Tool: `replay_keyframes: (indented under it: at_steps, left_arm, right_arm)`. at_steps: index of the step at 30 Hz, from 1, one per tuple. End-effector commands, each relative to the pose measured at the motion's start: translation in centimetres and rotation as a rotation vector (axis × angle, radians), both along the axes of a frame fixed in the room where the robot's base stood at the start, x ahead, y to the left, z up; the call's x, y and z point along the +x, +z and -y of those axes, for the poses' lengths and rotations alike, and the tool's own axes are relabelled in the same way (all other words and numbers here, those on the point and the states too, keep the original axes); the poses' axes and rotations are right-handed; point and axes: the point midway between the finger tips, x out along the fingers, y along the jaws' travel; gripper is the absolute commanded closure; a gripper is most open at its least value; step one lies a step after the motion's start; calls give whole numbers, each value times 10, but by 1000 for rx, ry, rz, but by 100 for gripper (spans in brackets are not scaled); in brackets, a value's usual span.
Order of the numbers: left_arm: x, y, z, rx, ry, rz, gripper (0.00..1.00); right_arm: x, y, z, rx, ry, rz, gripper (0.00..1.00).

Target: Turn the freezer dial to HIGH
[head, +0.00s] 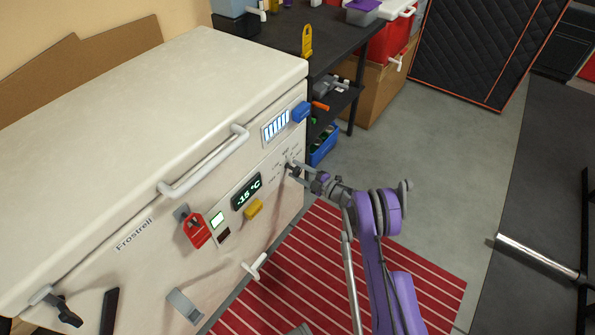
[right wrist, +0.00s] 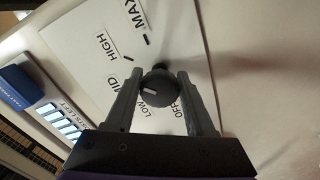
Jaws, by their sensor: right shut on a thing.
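The white chest freezer (head: 150,110) fills the left of the head view, with its lid shut and its display (head: 246,191) reading -15 °C. Its round dark dial (right wrist: 160,88) shows in the right wrist view, ringed by the labels OFF, LOW, MID, HIGH (right wrist: 107,46) and MAX. The dial's white mark points left in that view, toward the MID label. My right gripper (right wrist: 160,92) is shut on the dial, one finger on each side. In the head view my right gripper (head: 293,168) hides most of the dial. My left gripper is not in view.
A dark shelf table (head: 290,30) stands behind the freezer. A red striped mat (head: 330,260) lies on the floor in front.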

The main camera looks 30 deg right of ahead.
Motion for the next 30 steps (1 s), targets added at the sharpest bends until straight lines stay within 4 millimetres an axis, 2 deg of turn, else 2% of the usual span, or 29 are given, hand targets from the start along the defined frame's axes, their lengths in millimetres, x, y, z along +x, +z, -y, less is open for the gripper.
replay_keyframes:
  at_steps: [9, 10, 14, 15, 25, 30]
  left_arm:
    - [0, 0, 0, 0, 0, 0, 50]
    - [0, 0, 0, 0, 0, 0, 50]
    - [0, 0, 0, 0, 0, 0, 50]
    - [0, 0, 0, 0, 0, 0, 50]
    - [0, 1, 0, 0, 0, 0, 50]
    - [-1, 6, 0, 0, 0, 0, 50]
  right_arm:
    - [-1, -1, -1, -1, 3, 0, 100]
    - [-1, -1, -1, -1, 3, 0, 42]
    - [-1, -1, -1, -1, 3, 0, 18]
    - [0, 0, -1, -1, 2, 0, 15]
    - [-4, 0, 1, -1, 0, 0, 15]
    - [-26, 1, 12, -1, -2, 0, 15]
